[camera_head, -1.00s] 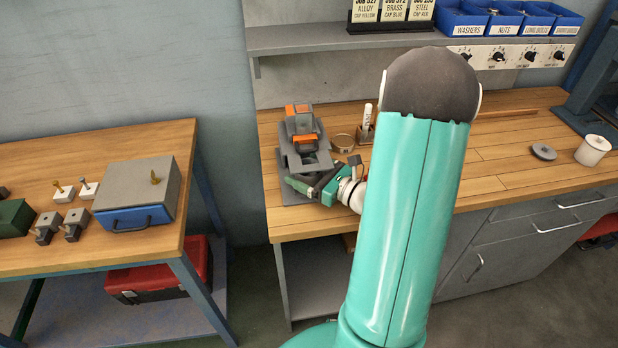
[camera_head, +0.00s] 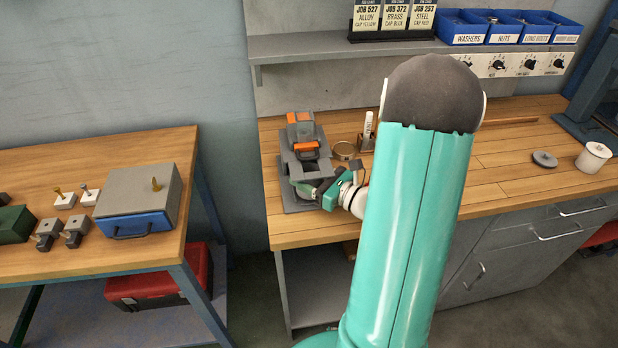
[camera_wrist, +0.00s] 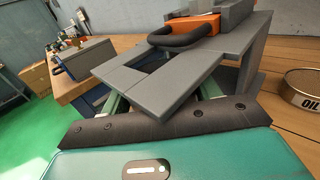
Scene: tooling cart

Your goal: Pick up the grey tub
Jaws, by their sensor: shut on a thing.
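My gripper (camera_head: 311,190) is at the front of a grey stand (camera_head: 291,193) on the wooden bench, with its fingers reaching in low under the stand's upper plate. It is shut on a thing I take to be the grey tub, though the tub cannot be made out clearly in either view. In the wrist view the slotted grey plate (camera_wrist: 160,80) lies over the fingers and hides most of what is between them. A grey and orange block with a dark handle (camera_wrist: 186,34) sits on top of the stand, above the gripper.
Close right of the stand are a round oil tin (camera_head: 345,150) and a small holder with a white tube (camera_head: 367,131). A white lidded pot (camera_head: 593,157) and grey disc (camera_head: 544,159) stand far right. A side table (camera_head: 90,257) is at left. The mid-right bench is clear.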

